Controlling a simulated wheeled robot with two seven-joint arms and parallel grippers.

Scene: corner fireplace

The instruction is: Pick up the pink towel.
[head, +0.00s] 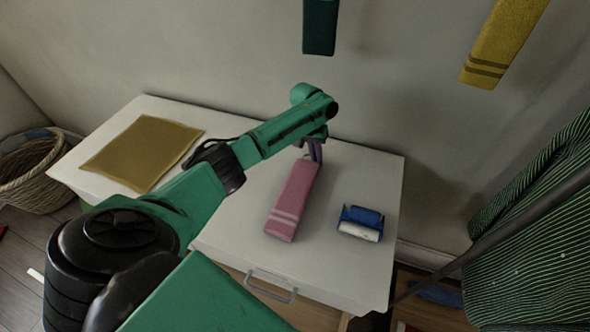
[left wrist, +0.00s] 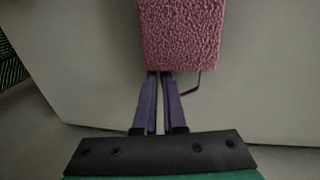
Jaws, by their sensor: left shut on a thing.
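The pink towel (head: 293,200) is a folded strip with paler stripes near its front end. It lies on the white cabinet top (head: 240,225). My left gripper (head: 315,152) reaches over the cabinet to the towel's far end. In the left wrist view the towel (left wrist: 181,35) is at the top centre, and the two purple fingers (left wrist: 160,85) are close together at its edge. A thin loop shows beside the fingers. The left gripper is shut on the towel's end; the fingertips are partly hidden by the towel. My right gripper is not in view.
A blue and white roll-like object (head: 360,223) stands right of the towel. A folded mustard cloth (head: 143,152) lies at the left. A yellow towel (head: 500,45) and a dark green towel (head: 320,27) hang above. A wicker basket (head: 30,175) stands at the left.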

